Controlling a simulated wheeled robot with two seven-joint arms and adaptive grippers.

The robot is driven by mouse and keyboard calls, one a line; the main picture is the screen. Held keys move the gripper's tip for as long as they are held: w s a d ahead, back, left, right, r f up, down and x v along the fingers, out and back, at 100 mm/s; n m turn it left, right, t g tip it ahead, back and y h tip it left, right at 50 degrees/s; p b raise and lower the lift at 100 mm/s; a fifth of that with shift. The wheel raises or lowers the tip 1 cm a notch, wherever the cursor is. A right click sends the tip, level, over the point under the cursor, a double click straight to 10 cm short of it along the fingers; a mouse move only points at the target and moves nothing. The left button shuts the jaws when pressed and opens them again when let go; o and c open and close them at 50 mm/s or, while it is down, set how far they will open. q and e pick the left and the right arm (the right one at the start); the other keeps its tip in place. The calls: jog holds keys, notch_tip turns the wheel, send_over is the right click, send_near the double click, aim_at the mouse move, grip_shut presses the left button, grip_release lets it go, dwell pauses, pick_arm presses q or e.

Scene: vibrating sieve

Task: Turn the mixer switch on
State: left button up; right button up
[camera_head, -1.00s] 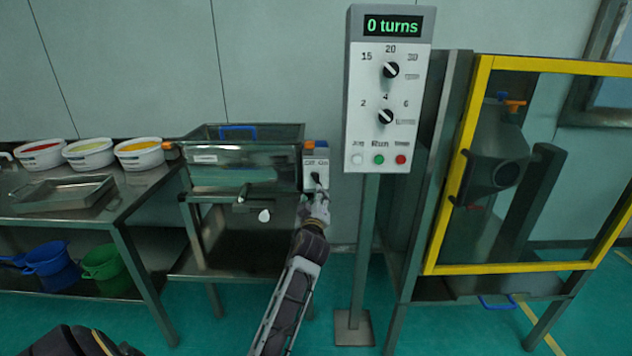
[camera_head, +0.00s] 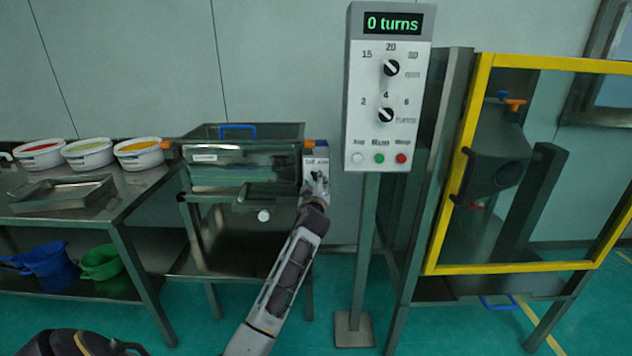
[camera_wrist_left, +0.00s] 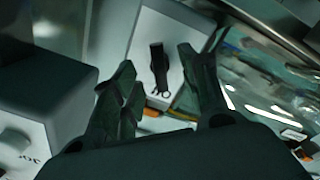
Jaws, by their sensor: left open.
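The mixer is a metal trough machine (camera_head: 245,175) with a small white switch box (camera_head: 313,157) on its right end. My left gripper (camera_head: 316,188) is at the front of this box and hides most of it, including the switch. In the left wrist view, the black switch lever (camera_wrist_left: 159,68) stands out on the white switch panel (camera_wrist_left: 143,40). The open fingers of my left gripper (camera_wrist_left: 160,82) lie on either side of the lever in the picture. I cannot tell whether they touch it. My right gripper is not in view.
A control post (camera_head: 388,90) reading "0 turns" stands close to the right of the switch box. Further right is a yellow-framed cabinet (camera_head: 480,80). A metal table (camera_head: 115,200) with several tubs and a tray (camera_head: 62,195) is on the left.

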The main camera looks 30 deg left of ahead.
aim_at(316, 179)
pick_arm(q)
jog(key=shift+x, duration=1.7)
grip_shut()
